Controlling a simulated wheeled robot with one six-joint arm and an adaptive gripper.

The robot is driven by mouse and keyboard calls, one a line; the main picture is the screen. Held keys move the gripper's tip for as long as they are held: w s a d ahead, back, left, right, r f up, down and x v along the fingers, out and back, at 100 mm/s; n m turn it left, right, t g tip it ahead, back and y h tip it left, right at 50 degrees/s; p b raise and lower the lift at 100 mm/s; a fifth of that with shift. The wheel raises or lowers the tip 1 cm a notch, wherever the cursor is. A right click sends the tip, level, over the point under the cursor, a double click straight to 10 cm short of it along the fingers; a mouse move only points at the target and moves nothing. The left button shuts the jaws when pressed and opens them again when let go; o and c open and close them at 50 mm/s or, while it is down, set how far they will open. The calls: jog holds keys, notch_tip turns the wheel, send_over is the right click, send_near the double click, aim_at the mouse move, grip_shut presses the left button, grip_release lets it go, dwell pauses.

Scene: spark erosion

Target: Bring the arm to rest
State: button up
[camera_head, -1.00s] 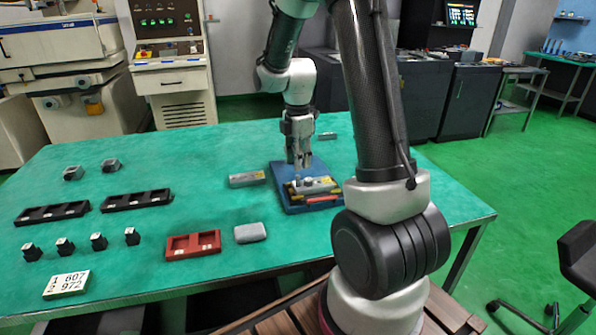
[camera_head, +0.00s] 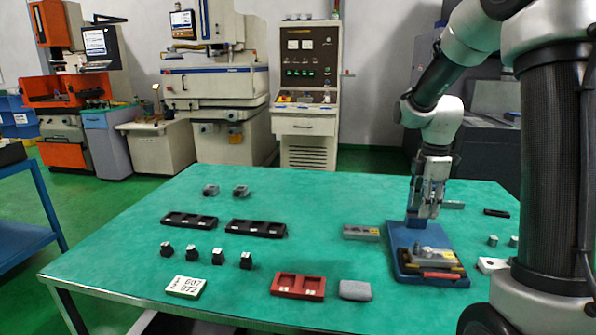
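My arm comes down from the upper right in the head view, and my gripper (camera_head: 426,212) points down above the far part of a blue tray (camera_head: 402,270). Its two fingers look apart, and I see nothing held between them. A grey metal part (camera_head: 422,258) and a red-handled item (camera_head: 440,275) lie in the tray, below and in front of the fingers. Whether the fingertips touch the tray is too small to tell.
The green table (camera_head: 130,265) holds two black trays (camera_head: 190,219), several small black blocks (camera_head: 218,255), a red tray (camera_head: 298,286), a grey block (camera_head: 355,290) and a number card (camera_head: 185,286). A grey bar (camera_head: 360,232) lies left of the blue tray. Machines stand behind.

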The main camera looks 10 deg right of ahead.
jog(key=s+a+r+m+t, duration=0.2)
jog(key=s+r+m, duration=0.3)
jog(key=s+m, duration=0.3)
jog(key=s+a+r+m+t, duration=0.2)
jog(key=s+r+m, duration=0.4)
jog(key=s, duration=0.9)
jog(key=a+m, duration=0.1)
jog(key=m, duration=0.1)
jog(key=shift+s+m, duration=0.3)
jog(key=shift+m, duration=0.1)
